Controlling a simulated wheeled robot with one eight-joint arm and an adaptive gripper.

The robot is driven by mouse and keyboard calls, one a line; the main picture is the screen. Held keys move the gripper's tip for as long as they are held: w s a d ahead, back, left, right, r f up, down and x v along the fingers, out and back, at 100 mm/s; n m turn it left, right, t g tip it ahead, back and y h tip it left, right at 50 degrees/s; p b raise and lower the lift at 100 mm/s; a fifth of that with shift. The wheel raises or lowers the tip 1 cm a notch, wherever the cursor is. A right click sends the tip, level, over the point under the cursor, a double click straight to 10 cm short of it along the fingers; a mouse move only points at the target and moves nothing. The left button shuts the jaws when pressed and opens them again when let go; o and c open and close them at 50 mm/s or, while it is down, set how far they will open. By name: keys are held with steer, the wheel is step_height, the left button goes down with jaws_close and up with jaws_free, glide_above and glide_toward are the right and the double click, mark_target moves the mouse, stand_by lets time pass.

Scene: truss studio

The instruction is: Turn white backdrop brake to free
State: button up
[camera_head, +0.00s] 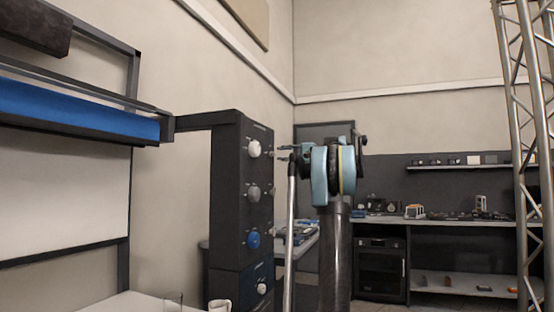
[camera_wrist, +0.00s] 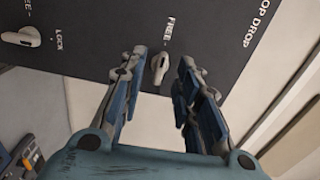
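The white backdrop brake knob (camera_head: 254,148) is the top knob on the dark control panel (camera_head: 228,190). In the wrist view the pale knob (camera_wrist: 159,66) shows between my fingertips, with the word FREE and a tick mark just above it. My gripper (camera_head: 283,153) is level with the top knob in the head view, to its right. In the wrist view my gripper (camera_wrist: 162,60) is open, one finger on each side of the knob. A gap shows between the knob and each finger.
Below on the panel are a grey knob (camera_head: 253,193), a blue knob (camera_head: 253,240) and a lower knob (camera_head: 262,288). A blue roll (camera_head: 75,107) hangs at left. A pale pole (camera_head: 291,230) stands right of the panel. A metal truss (camera_head: 530,130) stands at far right.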

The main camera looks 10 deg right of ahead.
steer(key=v, duration=0.7)
steer(key=shift+s+d, duration=0.15)
steer(key=shift+d, duration=0.2)
steer(key=shift+f, duration=0.1)
steer(key=s+a+f+n+g+h, duration=0.1)
steer(key=s+a+f+g+h, duration=0.1)
steer(key=s+a+f, duration=0.45)
steer(key=s+a+f+n+g+h, duration=0.15)
steer(key=s+a+f, duration=0.25)
steer(key=s+f, duration=0.6)
steer(key=s+a+f+g+h, duration=0.25)
steer(key=s+a+f, duration=0.35)
steer(key=f, duration=0.5)
steer(key=s+d+f+n+h, duration=0.1)
steer(key=s+d+f+h, duration=0.1)
steer(key=s+f, duration=0.7)
steer(key=s+d+f+n+h, duration=0.1)
steer(key=s+f+h, duration=0.3)
steer(key=s+f, duration=0.5)
steer(key=s+d+f+n+h, duration=0.1)
steer(key=s+d+f+h, duration=0.2)
steer(key=s+f, duration=0.6)
step_height(320, 180, down, 10)
steer(key=shift+d+r+g+h, duration=0.1)
steer(key=shift+d+g+h, duration=0.2)
steer(key=shift+g, duration=0.1)
steer(key=shift+n, duration=0.25)
